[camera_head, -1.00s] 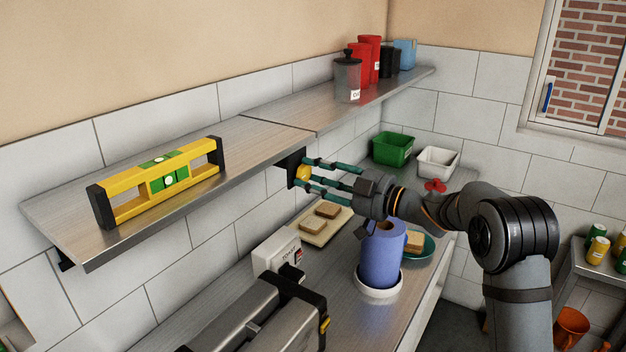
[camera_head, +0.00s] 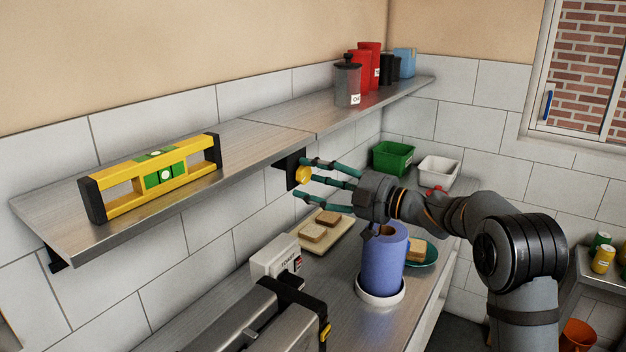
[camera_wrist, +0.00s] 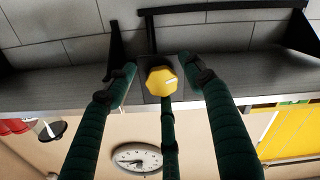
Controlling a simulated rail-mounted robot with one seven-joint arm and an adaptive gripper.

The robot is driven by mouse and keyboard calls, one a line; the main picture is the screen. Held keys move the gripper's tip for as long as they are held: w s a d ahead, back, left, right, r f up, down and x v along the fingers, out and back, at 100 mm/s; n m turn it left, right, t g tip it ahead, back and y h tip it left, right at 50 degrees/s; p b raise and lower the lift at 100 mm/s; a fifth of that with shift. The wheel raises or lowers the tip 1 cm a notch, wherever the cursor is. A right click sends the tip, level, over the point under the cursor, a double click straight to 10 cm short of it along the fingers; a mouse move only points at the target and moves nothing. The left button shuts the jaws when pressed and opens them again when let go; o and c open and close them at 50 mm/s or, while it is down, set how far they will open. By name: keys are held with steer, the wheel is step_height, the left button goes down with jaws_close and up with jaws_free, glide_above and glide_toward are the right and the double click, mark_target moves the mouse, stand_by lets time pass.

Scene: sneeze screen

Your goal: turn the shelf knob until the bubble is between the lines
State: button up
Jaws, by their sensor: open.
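The yellow knob (camera_head: 303,175) sits on a dark bracket under the shelf edge. In the wrist view the knob (camera_wrist: 161,81) is in the middle, with a pale mark on its face. My gripper (camera_head: 318,178) is open, its teal fingers spread and pointing at the knob; in the wrist view its fingertips (camera_wrist: 161,88) lie around the knob, with gaps at the sides. The yellow spirit level (camera_head: 120,203) with black ends stands on the left shelf (camera_head: 130,236). Its green vials show pale spots, but the bubble's place between the lines is too small to tell.
Below my gripper stand a blue paper roll (camera_head: 383,262), a cutting board with bread (camera_head: 318,248) and a toaster (camera_head: 262,325). Canisters (camera_head: 348,85) stand on the right shelf. Green (camera_head: 393,158) and white bins lie behind my wrist. A wall clock (camera_wrist: 134,159) shows in the wrist view.

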steer(key=shift+d+r, duration=0.1)
steer(key=shift+r, duration=0.05)
steer(key=v, duration=1.2)
steer(key=x, duration=1.2)
steer(key=shift+a+r+p, duration=0.2)
steer(key=shift+p, duration=0.15)
steer(key=shift+w+m+p, duration=0.1)
steer(key=shift+m+p, duration=0.4)
steer(key=shift+p, duration=0.1)
steer(key=shift+d+m+p, duration=0.15)
steer(key=shift+m+p, duration=0.2)
steer(key=shift+m, duration=0.15)
steer(key=shift+f, duration=0.15)
